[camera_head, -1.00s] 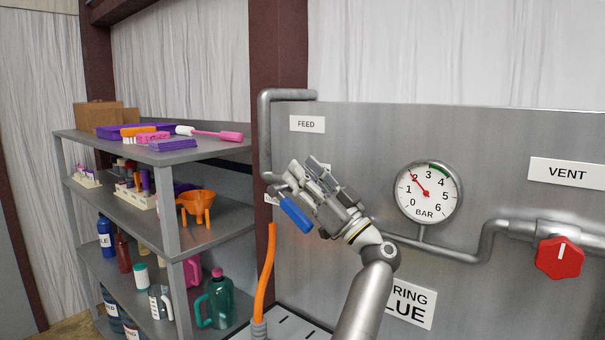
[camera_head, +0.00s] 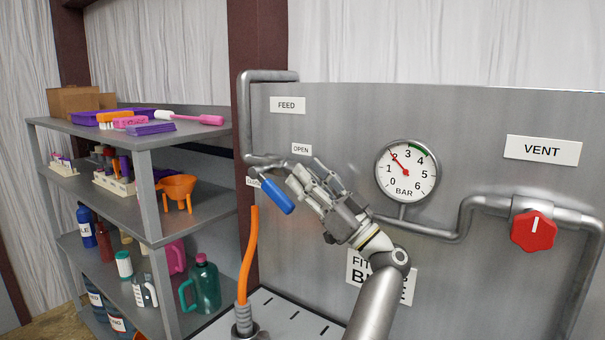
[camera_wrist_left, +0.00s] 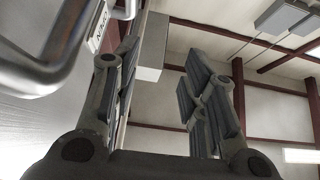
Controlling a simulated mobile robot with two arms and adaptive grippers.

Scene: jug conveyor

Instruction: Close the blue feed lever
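The blue feed lever (camera_head: 270,196) is on the steel panel under the FEED sign (camera_head: 287,105). Its handle slants down to the right from the pipe. The small OPEN label (camera_head: 301,149) is up and to the right of it; another small label (camera_head: 253,182) at its left is partly covered and hard to read. My left gripper (camera_head: 303,176) is just right of the lever in the head view; I cannot tell whether they touch. In the left wrist view its fingers (camera_wrist_left: 160,65) are spread with nothing between them. The lever handle does not show there. My right gripper is out of view.
A pressure gauge (camera_head: 407,170) reads just under 2 bar. A red VENT knob (camera_head: 533,230) is at the right on a grey pipe (camera_head: 455,228). An orange hose (camera_head: 248,255) rises below the lever. A loaded shelf (camera_head: 190,141) stands at the left.

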